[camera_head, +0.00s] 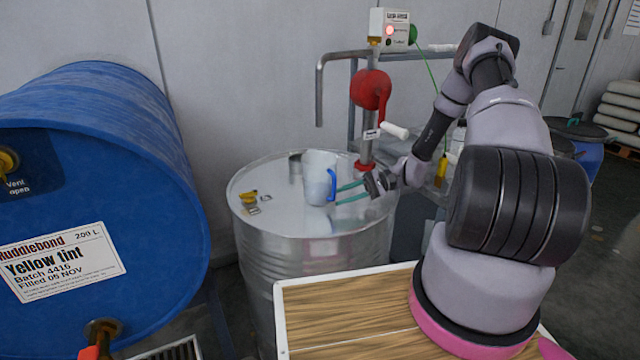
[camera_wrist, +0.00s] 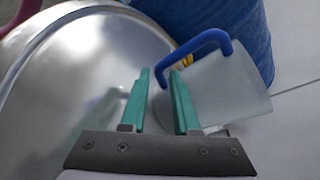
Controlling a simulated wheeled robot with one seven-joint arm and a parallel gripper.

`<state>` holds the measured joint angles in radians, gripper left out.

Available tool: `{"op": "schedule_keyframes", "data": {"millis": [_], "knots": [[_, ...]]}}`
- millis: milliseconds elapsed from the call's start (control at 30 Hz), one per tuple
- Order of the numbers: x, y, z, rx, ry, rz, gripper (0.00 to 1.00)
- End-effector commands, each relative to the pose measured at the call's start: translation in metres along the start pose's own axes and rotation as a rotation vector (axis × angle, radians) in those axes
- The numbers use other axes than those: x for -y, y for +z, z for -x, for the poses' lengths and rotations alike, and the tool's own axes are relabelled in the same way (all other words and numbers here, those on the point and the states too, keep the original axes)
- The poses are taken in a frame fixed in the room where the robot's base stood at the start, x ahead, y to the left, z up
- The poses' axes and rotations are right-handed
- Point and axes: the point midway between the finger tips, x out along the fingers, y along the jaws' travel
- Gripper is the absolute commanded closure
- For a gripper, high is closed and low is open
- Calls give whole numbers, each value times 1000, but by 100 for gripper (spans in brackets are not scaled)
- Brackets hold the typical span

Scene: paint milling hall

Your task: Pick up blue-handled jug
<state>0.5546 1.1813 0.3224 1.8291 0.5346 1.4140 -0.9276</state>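The jug (camera_head: 318,172) is pale and translucent, with a blue handle (camera_head: 332,185) on its right side. It stands upright on the metal drum's top. In the wrist view the jug (camera_wrist: 225,85) is at the right and its blue handle (camera_wrist: 205,42) arches across the top. My gripper (camera_head: 340,195) has green fingers and reaches in from the right at the handle. In the wrist view my gripper (camera_wrist: 159,74) is open, with one end of the handle showing between the fingertips. I cannot tell whether either finger touches it.
The metal drum (camera_head: 285,222) carries a small yellow item (camera_head: 248,197) left of the jug. A red hand pump (camera_head: 370,90) rises behind the jug. A large blue barrel (camera_head: 100,170) lies at left. A wooden-topped surface (camera_head: 340,310) is in front.

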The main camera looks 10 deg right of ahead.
Motion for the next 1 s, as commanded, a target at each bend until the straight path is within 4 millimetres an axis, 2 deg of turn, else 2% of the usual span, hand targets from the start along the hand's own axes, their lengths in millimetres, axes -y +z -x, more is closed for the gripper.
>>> {"op": "schedule_keyframes", "data": {"millis": [100, 200, 467, 500, 567, 1000], "knots": [[0, 2, -20, 4, 2, -2, 70], [0, 1, -30, 3, 2, 0, 70], [0, 1, -34, 1, 0, 0, 70], [0, 1, -34, 1, 0, 0, 78], [0, 1, -34, 1, 0, 0, 100], [0, 1, -33, 1, 1, 0, 100]]}}
